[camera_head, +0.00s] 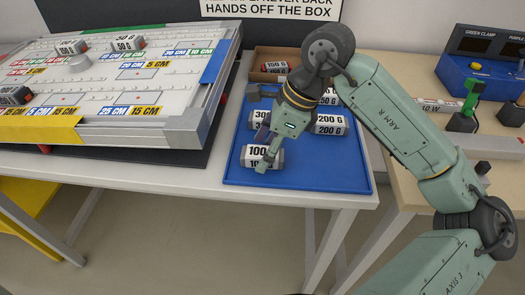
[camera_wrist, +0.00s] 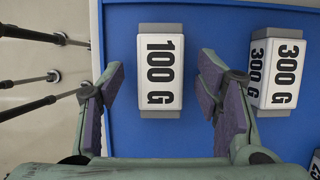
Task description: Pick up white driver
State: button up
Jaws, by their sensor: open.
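I cannot make out anything shaped like a driver in either view. A white block marked 100 G (camera_head: 248,155) with dark ends lies on the blue tray (camera_head: 300,178), near its front left. It also shows in the wrist view (camera_wrist: 160,95). My gripper (camera_head: 264,150) is over this block, pointing down, with its fingers partly covering it in the head view. In the wrist view my gripper (camera_wrist: 161,72) is open and empty, with one finger toward each side of the block. I cannot tell the exact height of the fingertips above the tray.
A white 300 G block (camera_wrist: 272,72) lies right of the 100 G block. A cardboard box (camera_head: 258,52) stands behind. A raised marked board (camera_head: 120,85) is at left. The tray's front right is clear.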

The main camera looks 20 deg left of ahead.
jog(key=shift+a+f, duration=0.1)
jog(key=shift+f, duration=0.15)
jog(key=shift+c, duration=0.5)
jog(key=c, duration=1.2)
